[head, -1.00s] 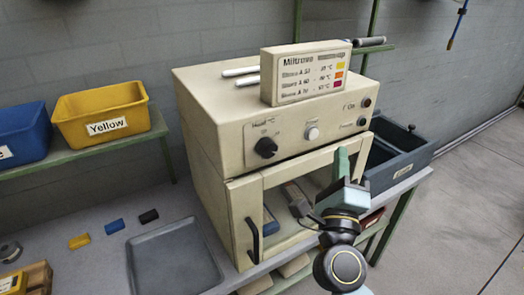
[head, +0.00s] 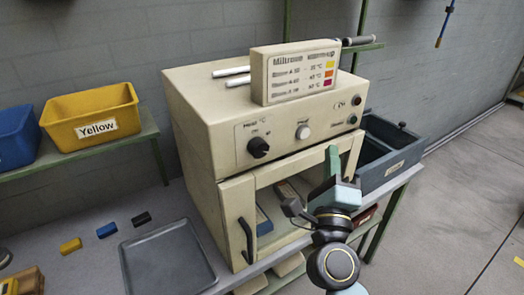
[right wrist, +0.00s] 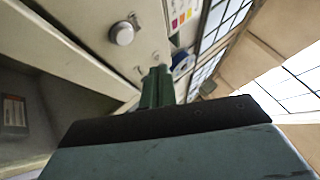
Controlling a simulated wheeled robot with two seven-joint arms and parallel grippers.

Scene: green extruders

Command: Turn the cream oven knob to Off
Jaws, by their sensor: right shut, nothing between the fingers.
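The cream oven (head: 195,125) stands on the bench, its control panel facing me. A pale round knob (head: 303,132) sits mid-panel, right of a larger black dial (head: 258,148). The pale knob also shows at the top of the right wrist view (right wrist: 122,33). Its setting and small label are too small to read. The fingers also show in the right wrist view (right wrist: 157,86). My left gripper is out of view.
A sign box (head: 300,73) and pale rods lie on the oven top. The oven door (head: 238,205) has a dark handle at left. A grey tray (head: 168,260) lies left, a dark bin (head: 395,165) right. A yellow bin (head: 92,115) stands on the left shelf.

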